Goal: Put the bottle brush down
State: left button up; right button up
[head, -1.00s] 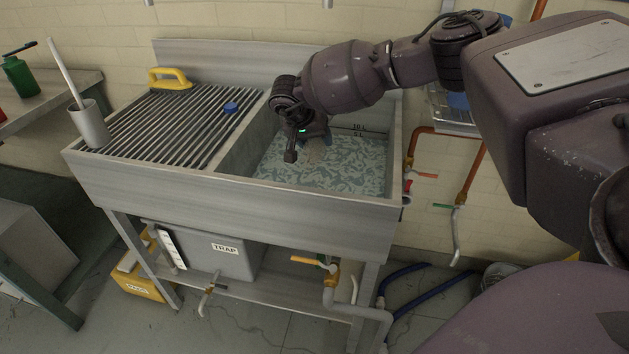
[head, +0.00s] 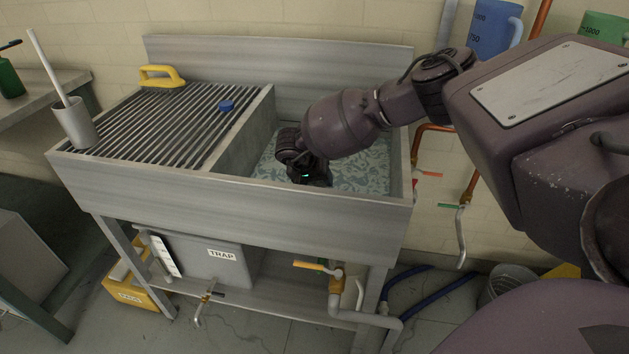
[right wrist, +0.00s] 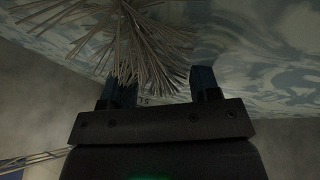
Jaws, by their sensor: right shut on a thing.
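The bottle brush (right wrist: 135,45) shows in the right wrist view as a spray of pale, thin bristles at and beyond my fingertips. My right gripper (right wrist: 162,85) is shut on it; the exact place of the grip is hard to make out. In the head view my right gripper (head: 314,179) is down inside the sink basin (head: 402,165), low behind its front wall, which hides the fingertips and the brush. Patterned, bluish water (head: 365,170) lies in the basin. My left gripper is not in view.
A ribbed drainboard (head: 165,125) adjoins the basin on the left, with a yellow-handled tool (head: 160,76) and a blue cap (head: 226,105) on it. A grey cup (head: 76,124) holding a white rod stands at its left corner. Much of the drainboard is clear.

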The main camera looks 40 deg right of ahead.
jog(key=shift+r, duration=0.1)
jog(key=shift+f, duration=0.25)
jog(key=o, duration=0.9)
jog(key=shift+o, duration=0.2)
jog(key=shift+a+r, duration=0.1)
jog(key=shift+r, duration=0.45)
jog(key=p+v, duration=0.2)
jog(key=v, duration=0.4)
jog(key=shift+a+r, duration=0.25)
jog(key=shift+r, duration=0.1)
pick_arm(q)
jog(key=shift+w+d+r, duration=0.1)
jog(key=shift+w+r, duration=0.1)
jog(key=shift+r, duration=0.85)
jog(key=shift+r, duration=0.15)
pick_arm(e)
jog(key=shift+r, duration=0.1)
